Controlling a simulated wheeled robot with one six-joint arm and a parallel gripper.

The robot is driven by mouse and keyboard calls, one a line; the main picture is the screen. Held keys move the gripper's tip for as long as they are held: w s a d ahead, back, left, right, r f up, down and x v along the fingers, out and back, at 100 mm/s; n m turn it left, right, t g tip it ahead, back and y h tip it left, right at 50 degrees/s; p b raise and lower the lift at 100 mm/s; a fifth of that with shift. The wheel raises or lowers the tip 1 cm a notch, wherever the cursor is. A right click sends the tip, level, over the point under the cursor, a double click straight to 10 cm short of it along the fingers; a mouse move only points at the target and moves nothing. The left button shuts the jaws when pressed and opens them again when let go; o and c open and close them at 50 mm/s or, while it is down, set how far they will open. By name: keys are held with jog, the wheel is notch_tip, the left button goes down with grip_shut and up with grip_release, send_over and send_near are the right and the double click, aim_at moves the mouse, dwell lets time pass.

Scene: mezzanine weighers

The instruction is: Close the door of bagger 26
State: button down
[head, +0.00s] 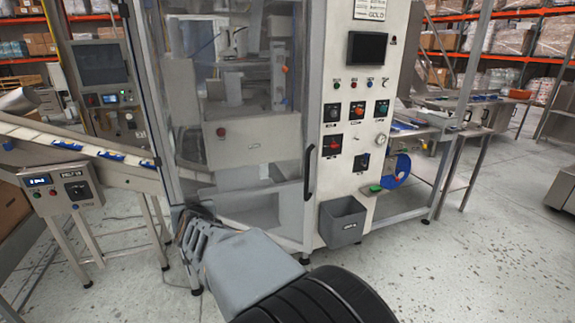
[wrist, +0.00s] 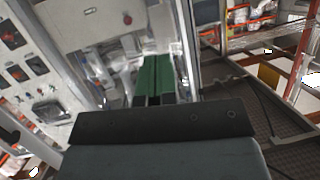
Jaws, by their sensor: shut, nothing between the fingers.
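Bagger 26 stands in the middle of the head view, a tall white and steel machine with a control panel (head: 358,120) on its right. Its clear door (head: 235,120) spans the front in a metal frame, with a black handle (head: 310,172) at the right edge. I cannot tell whether the door is fully shut. My gripper (head: 182,218) is low by the frame's bottom left corner, away from the handle. In the wrist view the green fingers (wrist: 155,75) are together and empty, in front of the machine; contact with the frame cannot be told.
An inclined conveyor (head: 85,145) and its control box (head: 62,188) stand close on the left. A grey bin (head: 342,221) hangs below the control panel. A steel table (head: 440,125) stands at right. Floor (head: 470,265) is clear at front right.

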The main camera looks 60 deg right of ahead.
jog(key=s+d+r+m+g+h, duration=0.1)
jog(key=s+d+m+g+h, duration=0.15)
jog(key=d, duration=0.35)
jog(key=s+d+r+m+g+h, duration=0.1)
jog(key=d+m+h, duration=0.1)
jog(key=d+h, duration=0.25)
jog(key=m+g+h, duration=0.4)
jog(key=m+g, duration=0.1)
jog(key=g, duration=0.1)
send_near(293, 159)
jog(key=shift+g, duration=0.25)
jog(key=d, duration=0.2)
jog(key=w+d+p, duration=0.1)
jog(key=d, duration=0.2)
jog(key=shift+w+d, duration=0.1)
jog(key=shift+d, duration=0.25)
jog(key=shift+w+d, duration=0.15)
jog(key=shift+d, duration=0.7)
